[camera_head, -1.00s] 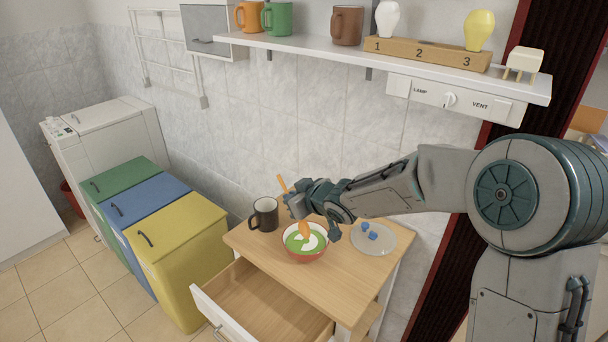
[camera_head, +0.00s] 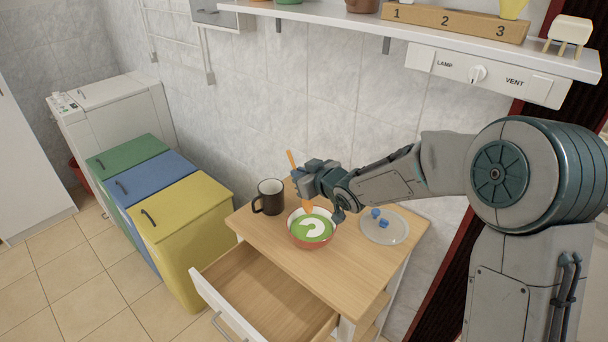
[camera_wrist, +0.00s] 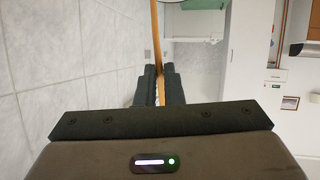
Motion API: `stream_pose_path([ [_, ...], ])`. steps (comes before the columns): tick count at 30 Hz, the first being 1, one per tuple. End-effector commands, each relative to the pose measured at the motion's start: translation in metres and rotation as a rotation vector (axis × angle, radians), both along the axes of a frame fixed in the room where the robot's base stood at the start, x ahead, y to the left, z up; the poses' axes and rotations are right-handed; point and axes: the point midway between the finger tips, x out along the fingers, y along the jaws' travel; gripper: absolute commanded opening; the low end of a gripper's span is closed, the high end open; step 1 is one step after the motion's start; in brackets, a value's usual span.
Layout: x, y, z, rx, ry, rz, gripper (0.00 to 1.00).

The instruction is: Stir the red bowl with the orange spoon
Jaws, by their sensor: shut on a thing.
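The red bowl (camera_head: 310,243) stands on the wooden table and holds something green with a white swirl. My gripper (camera_head: 312,192) is above the bowl, shut on the orange spoon (camera_head: 292,162). The spoon's handle sticks up above my gripper, and its lower part points down to the back of the bowl. My fingers hide part of the spoon, and I cannot tell exactly how deep its tip sits. In the wrist view the spoon's handle (camera_wrist: 155,45) runs up from between my fingers.
A black mug (camera_head: 270,198) stands left of the bowl. The drawer (camera_head: 260,290) below is open. Green, blue and yellow bins (camera_head: 185,225) stand left; a shelf (camera_head: 420,38) hangs above.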

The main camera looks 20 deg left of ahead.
Motion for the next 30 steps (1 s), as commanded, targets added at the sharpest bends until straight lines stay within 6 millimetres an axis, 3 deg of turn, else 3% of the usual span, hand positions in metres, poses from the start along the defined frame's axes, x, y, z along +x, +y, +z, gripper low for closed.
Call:
stream_pose_path([
  [7,0.003,0.009,-0.021,0.000,0.000,0.001,0.00],
  [30,-0.006,-0.014,-0.074,-0.001,0.000,0.000,0.00],
])
